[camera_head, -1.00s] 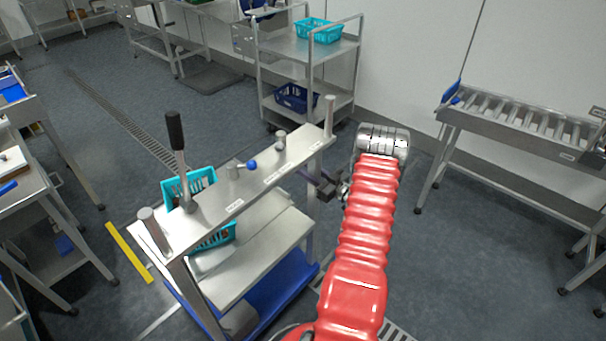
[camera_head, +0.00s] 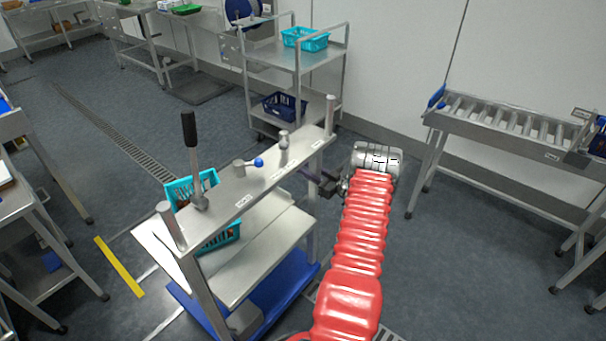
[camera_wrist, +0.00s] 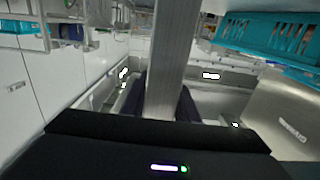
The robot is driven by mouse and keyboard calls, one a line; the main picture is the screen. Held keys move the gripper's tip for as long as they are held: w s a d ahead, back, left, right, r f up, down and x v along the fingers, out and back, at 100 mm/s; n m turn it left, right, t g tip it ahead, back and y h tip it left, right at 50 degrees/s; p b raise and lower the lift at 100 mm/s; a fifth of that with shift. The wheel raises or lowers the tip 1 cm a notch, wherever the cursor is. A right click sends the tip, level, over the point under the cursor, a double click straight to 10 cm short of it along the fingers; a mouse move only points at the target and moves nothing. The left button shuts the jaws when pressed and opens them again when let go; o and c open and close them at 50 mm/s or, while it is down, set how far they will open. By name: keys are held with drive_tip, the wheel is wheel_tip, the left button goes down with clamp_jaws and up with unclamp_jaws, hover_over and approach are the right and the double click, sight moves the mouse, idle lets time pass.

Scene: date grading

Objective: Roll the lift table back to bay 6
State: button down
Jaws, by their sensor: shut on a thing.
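The lift table (camera_head: 262,246) stands just ahead of me, with a steel top bar, a black-handled lever (camera_head: 190,130), a blue-knobbed control and a blue base (camera_head: 185,297). A teal basket (camera_head: 228,236) of brown dates rests on its platform; the basket also shows in the wrist view (camera_wrist: 262,30). My gripper (camera_head: 322,182) is at the table's right upright, shut on that steel post (camera_wrist: 172,65). In the wrist view the post runs between the dark fingers. The fingertips' exact contact is partly hidden.
A steel trolley (camera_head: 292,55) with a teal and a dark blue basket stands behind. A roller conveyor (camera_head: 505,125) is at the right, steel benches at the left. A yellow floor strip (camera_head: 119,266) lies left of the table. Floor between is clear.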

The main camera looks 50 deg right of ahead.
drive_tip(key=shift+d, duration=2.75)
drive_tip(key=c, duration=1.3)
unclamp_jaws()
drive_tip(key=s, duration=1.3)
drive_tip(key=shift+s, duration=0.4)
